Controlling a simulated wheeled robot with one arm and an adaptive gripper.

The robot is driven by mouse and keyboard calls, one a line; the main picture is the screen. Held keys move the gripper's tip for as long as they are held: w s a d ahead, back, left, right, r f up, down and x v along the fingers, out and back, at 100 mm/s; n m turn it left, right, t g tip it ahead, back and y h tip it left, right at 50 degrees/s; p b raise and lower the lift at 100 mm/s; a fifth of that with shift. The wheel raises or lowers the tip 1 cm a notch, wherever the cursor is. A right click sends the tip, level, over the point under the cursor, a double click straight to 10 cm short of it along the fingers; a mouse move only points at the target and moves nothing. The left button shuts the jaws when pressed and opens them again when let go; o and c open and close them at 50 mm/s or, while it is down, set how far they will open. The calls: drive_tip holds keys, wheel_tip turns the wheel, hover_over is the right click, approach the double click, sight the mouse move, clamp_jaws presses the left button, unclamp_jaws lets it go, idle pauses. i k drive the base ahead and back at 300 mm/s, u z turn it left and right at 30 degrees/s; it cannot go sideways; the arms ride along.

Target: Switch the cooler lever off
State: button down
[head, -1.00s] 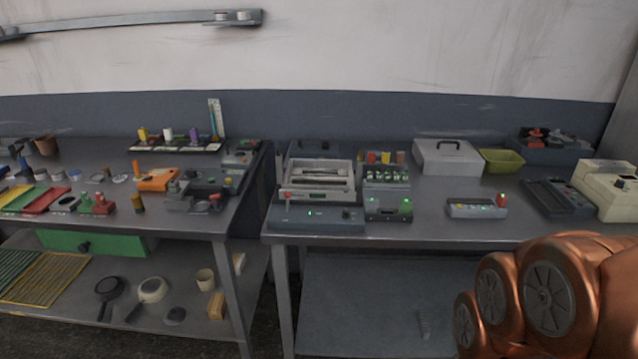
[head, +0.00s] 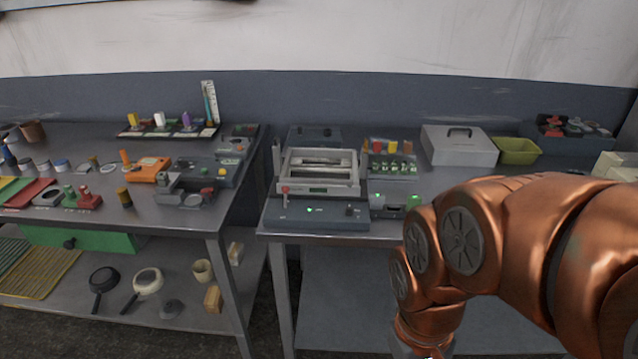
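A grey bench device with a raised open frame (head: 320,166) stands at the left end of the right table. Its dark base (head: 330,219) has a lit green lamp and a black knob on the front. A small red-knobbed lever (head: 285,189) stands upright at the frame's left front corner; it may be the cooler lever, but no label is readable. My copper arm covers the lower right, right of this device.
A small box with green lamps (head: 393,205) sits right of the device, partly near my arm. Behind are a grey case (head: 460,146) and a green bin (head: 517,151). The left table (head: 215,216) holds many small items, across a narrow gap.

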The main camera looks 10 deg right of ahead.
sight(285, 189)
drive_tip(key=z, duration=0.05)
drive_tip(key=k, duration=0.55)
drive_tip(key=u, duration=0.95)
drive_tip(key=i, duration=0.95)
drive_tip(key=u, duration=0.75)
drive_tip(key=i, duration=0.6)
drive_tip(key=u, duration=0.05)
